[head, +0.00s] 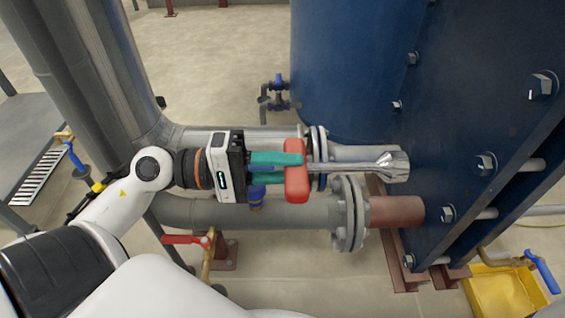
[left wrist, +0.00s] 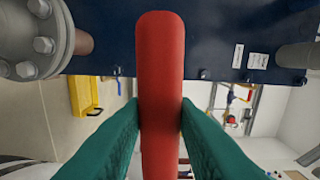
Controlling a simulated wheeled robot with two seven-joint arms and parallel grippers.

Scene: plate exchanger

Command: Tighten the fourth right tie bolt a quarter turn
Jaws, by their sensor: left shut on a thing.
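My left gripper (head: 288,168) is shut on the red cross handle of a T-handle socket wrench (head: 296,185). The handle (left wrist: 160,70) also shows between the green fingers in the left wrist view. The wrench's silver shaft points right in the head view and ends in a wide socket (head: 397,166). The socket is apart from the hex bolt heads on the blue frame plate. Bolts show at the upper right (head: 543,86), the middle (head: 486,163), lower down (head: 447,213) and near the bottom (head: 408,260). I cannot tell which is the fourth right one. My right gripper is out of view.
The blue exchanger plate (head: 450,120) fills the right. Flanged grey pipes (head: 290,212) run below and behind the wrench. A red-handled valve (head: 188,240) stands under my left arm. A yellow tray (head: 500,295) lies at the lower right. Open air separates socket and plate.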

